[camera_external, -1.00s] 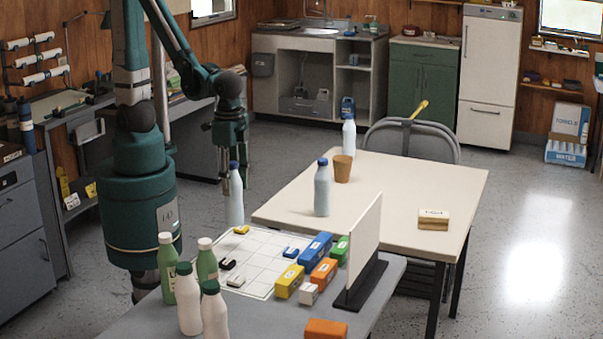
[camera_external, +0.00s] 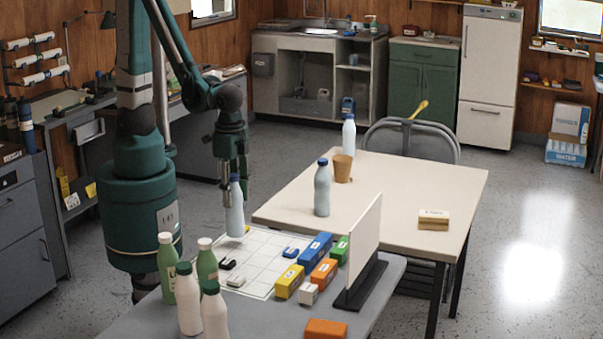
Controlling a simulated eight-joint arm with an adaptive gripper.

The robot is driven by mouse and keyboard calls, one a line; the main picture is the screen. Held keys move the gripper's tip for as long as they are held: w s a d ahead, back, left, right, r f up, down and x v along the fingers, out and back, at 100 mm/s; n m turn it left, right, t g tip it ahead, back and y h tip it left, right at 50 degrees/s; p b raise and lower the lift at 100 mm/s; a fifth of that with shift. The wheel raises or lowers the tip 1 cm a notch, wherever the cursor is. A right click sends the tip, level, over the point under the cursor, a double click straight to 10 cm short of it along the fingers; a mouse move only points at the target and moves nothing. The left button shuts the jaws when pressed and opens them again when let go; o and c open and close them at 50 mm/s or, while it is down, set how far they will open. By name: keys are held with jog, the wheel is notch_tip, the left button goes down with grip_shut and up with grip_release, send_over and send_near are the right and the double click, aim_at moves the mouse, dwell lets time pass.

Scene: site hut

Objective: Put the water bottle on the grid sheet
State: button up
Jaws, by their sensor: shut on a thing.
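My gripper (camera_external: 234,172) is shut on a water bottle (camera_external: 235,212), pale with a blue cap, and holds it upright by its top. The bottle's lower end shows in front of the far left part of the grid sheet (camera_external: 262,262); I cannot tell whether it touches. The white grid sheet lies on the grey table. Small yellow, blue, black and white blocks lie on it. Two similar blue-capped bottles stand on the cream table, one near its left edge (camera_external: 322,189) and one farther back (camera_external: 348,134).
Several green and white bottles (camera_external: 189,305) stand at the sheet's near left. Coloured blocks (camera_external: 290,281) line its right side, before an upright white panel (camera_external: 364,242). A brown cup (camera_external: 342,168) and a small box (camera_external: 433,219) sit on the cream table (camera_external: 395,195).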

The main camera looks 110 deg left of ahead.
aim_at(232, 175)
jog(key=shift+f+b, duration=0.35)
jog(key=shift+f, duration=1.4)
jog(key=o, duration=1.1)
jog(key=shift+o, duration=0.2)
jog(key=shift+r, duration=0.25)
jog(key=shift+r+p, duration=1.5)
jog(key=shift+r, duration=4.45)
jog(key=shift+r, duration=0.2)
